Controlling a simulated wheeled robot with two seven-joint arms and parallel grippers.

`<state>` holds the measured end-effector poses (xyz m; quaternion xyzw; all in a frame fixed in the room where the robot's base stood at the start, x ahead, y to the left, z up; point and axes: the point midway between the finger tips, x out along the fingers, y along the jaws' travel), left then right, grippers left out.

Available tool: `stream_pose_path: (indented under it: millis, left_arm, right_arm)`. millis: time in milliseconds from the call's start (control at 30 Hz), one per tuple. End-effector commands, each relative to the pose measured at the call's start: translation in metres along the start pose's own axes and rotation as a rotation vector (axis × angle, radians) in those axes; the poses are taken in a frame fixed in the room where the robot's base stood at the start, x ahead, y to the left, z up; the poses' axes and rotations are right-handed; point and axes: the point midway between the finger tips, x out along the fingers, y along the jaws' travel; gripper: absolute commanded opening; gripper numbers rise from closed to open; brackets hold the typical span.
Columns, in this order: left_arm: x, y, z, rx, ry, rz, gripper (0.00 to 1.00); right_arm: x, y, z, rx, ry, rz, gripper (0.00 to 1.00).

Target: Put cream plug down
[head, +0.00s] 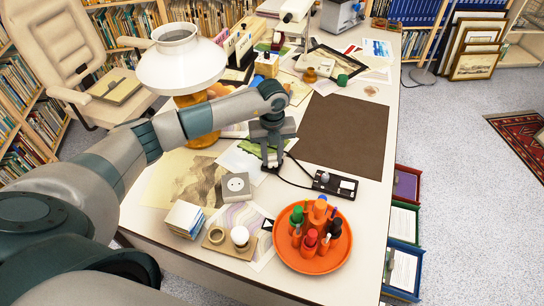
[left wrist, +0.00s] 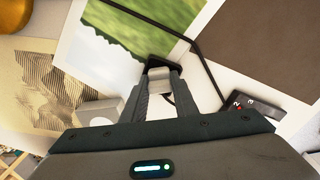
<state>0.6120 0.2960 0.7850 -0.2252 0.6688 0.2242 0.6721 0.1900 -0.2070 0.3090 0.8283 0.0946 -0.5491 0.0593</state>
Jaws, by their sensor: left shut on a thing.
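My left gripper (head: 271,162) is shut on the cream plug (left wrist: 163,80), which shows between the fingertips in the left wrist view. In the head view the plug is mostly hidden by the fingers. The gripper points down over the table (head: 365,222), above loose prints. A grey socket block (head: 235,187) with a round white face lies to the left and nearer; it also shows in the left wrist view (left wrist: 98,112). A black switch box (head: 335,185) with a dark cable lies to the right. I cannot tell whether the plug touches the surface. My right gripper is out of view.
An orange tray (head: 313,263) of bottles stands at the front right. A brown mat (head: 342,134) lies flat and bare beyond the switch box. A lamp with a white shade (head: 181,62) stands behind my left arm.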

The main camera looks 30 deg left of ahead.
Motion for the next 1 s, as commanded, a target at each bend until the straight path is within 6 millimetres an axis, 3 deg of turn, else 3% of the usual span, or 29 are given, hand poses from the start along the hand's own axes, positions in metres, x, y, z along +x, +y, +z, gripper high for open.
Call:
stream_pose_path:
  millis: [467, 500, 567, 1000]
  left_arm:
    - [0.012, 0.002, -0.005, 0.002, 0.009, 0.008, 0.0]
    - [0.012, 0.002, -0.005, 0.002, 0.01, 0.009, 0.33]
    - [0.013, 0.002, -0.005, 0.002, 0.01, 0.009, 0.44]
    - [0.004, 0.003, -0.005, 0.002, 0.011, 0.011, 0.45]
  right_arm:
    - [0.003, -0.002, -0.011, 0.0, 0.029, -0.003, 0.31]
    - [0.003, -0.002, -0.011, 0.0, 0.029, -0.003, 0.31]
    - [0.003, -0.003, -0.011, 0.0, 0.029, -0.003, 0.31]
    - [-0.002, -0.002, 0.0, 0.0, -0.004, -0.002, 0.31]
